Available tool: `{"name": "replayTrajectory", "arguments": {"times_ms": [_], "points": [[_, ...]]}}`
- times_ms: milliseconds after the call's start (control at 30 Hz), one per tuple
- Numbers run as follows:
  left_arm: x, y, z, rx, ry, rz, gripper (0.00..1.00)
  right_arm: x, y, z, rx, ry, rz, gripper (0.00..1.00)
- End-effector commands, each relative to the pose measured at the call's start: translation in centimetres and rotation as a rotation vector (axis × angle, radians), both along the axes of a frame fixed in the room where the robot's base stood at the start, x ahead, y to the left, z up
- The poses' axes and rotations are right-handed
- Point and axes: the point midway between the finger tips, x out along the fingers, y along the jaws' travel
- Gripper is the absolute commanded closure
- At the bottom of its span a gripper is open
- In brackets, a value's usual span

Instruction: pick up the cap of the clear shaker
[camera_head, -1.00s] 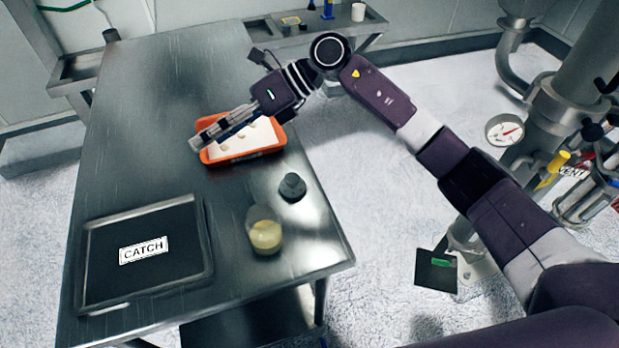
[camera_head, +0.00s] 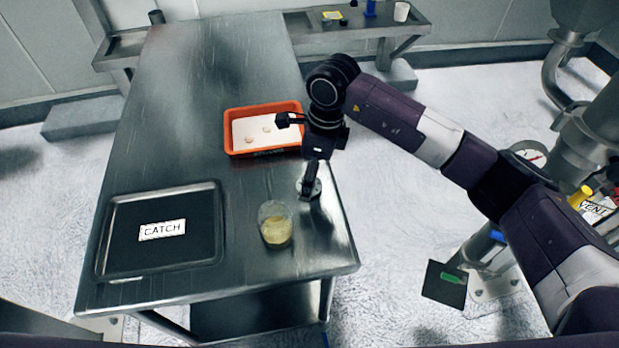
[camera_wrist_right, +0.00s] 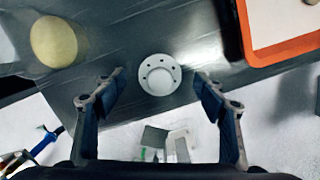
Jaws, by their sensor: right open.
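The cap (camera_head: 300,187) stands on the metal table near its right edge, partly covered by a finger of my right gripper in the head view. In the right wrist view the cap (camera_wrist_right: 159,74) is a pale grey disc with a ring of small holes. The clear shaker (camera_head: 275,224), part full of yellowish powder, stands uncapped in front of it. My right gripper (camera_head: 297,150) is open and empty above the table. In the right wrist view the cap lies between its spread fingertips (camera_wrist_right: 159,82), not gripped. My left gripper is not in view.
An orange tray (camera_head: 228,143) with a white inside and small pieces lies behind the cap. A dark tray (camera_head: 215,225) labelled CATCH lies at front left. The table between is clear. The table's right edge is close to the cap.

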Motion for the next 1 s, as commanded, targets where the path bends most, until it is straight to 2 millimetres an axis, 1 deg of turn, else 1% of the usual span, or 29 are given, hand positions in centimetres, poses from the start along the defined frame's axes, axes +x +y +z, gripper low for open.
{"name": "replayTrajectory", "arguments": {"times_ms": [33,133,333,367,600,667,1000], "points": [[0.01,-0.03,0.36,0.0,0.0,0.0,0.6,-0.06,0.1,-0.5,0.0,0.003,-0.001,0.35],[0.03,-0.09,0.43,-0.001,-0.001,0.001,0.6,-0.01,0.17,-1.14,0.0,0.001,0.0,0.35],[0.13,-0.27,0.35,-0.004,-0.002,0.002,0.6,0.01,0.18,-1.31,0.0,0.0,0.0,0.35],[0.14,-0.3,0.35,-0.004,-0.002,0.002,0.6,0.01,0.18,-1.31,0.0,0.0,0.0,0.36],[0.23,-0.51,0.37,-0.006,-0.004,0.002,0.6,0.03,0.18,-1.27,0.0,0.0,0.0,0.63],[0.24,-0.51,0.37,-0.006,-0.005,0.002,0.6,0.03,0.18,-1.27,0.0,0.0,0.0,0.68],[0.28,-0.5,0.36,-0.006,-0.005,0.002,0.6,0.04,0.18,-1.21,0.001,0.0,0.0,0.68]]}}
